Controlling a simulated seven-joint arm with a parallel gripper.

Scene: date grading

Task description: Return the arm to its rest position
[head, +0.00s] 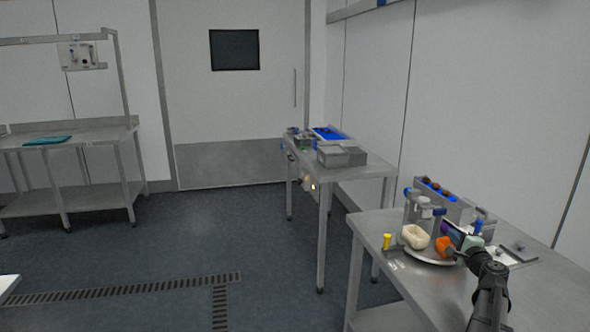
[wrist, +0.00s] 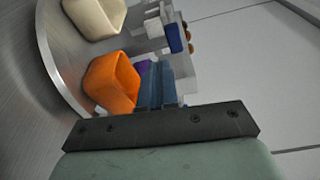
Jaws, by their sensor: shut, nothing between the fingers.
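My arm comes in from the lower right in the head view. My gripper (head: 456,237) is over the near steel table, and its fingers are shut with nothing visible between them. In the wrist view the pale green hand and a dark bar fill the bottom, with the bluish fingers (wrist: 156,84) beyond them. An orange cup (head: 444,246) is close beside the fingers; it also shows in the wrist view (wrist: 112,82). I cannot tell whether they touch. A cream bowl (head: 415,237) is left of the cup on a round metal tray (head: 430,260).
A grey rack (head: 447,208) with dark brown items stands behind the tray. A yellow object (head: 387,241) stands left of it. The near table (head: 385,290) is bare at the front. Another steel table (head: 375,168) with grey boxes (head: 335,157) stands farther back.

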